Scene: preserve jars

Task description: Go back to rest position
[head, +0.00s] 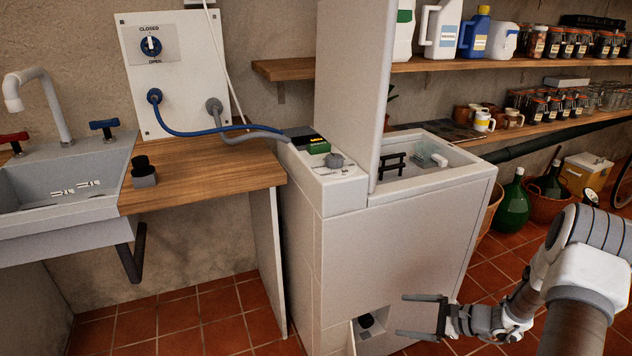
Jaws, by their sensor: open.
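My gripper (422,316) is at the lower right, in front of the white top-loading washing machine (400,245). Its two grey fingers are apart and point left, with nothing between them. The fingertips are close to a small open flap (350,338) low on the machine; I cannot tell whether they touch it. A dark round knob (367,321) shows in the recess behind the flap. My arm reaches in from the right edge.
The machine's tall lid (352,90) stands upright, its tub open. A wooden counter (205,175) and sink (60,190) stand at left. Shelves with jars (575,45) run along the back right. A green demijohn (512,205) and baskets stand behind my arm. Tiled floor lies below.

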